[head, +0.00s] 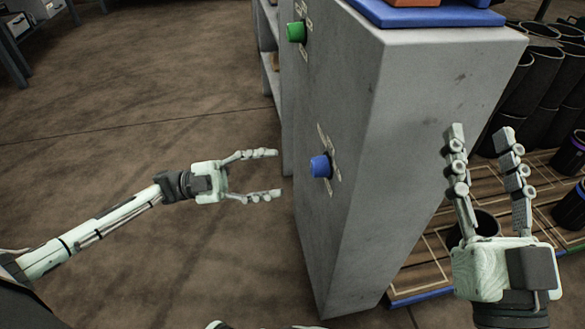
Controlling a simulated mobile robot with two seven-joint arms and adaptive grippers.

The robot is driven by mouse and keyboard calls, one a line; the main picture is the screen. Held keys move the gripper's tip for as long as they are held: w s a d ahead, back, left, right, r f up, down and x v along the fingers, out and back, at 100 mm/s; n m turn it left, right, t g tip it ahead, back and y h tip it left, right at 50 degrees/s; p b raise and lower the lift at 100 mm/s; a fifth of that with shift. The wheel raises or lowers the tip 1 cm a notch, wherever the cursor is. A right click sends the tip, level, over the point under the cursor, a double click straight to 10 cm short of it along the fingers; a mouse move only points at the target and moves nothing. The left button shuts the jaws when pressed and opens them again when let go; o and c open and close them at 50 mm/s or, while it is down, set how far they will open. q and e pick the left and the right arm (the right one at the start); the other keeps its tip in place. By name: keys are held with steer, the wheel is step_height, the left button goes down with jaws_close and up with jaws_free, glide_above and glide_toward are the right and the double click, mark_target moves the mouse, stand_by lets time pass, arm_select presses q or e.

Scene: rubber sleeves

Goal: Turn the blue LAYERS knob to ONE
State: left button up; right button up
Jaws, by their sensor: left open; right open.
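The blue knob (320,166) sticks out from the left-facing side of a grey cabinet (392,135). Small pale labels surround it, but their words are too small to read, so I cannot tell its setting. My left gripper (278,174) is open and empty, left of the blue knob and pointing at it, with a gap between. My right gripper (482,132) is open and empty, pointing up the picture, to the right of the cabinet's front edge.
A green knob (296,32) with labels sits further back on the same cabinet side. A blue tray (470,17) lies on the cabinet top. The floor (140,120) at left is clear.

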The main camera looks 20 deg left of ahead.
arm_select(q)
steer(key=v, duration=0.4)
steer(key=shift+d, duration=0.1)
stand_by(0.4)
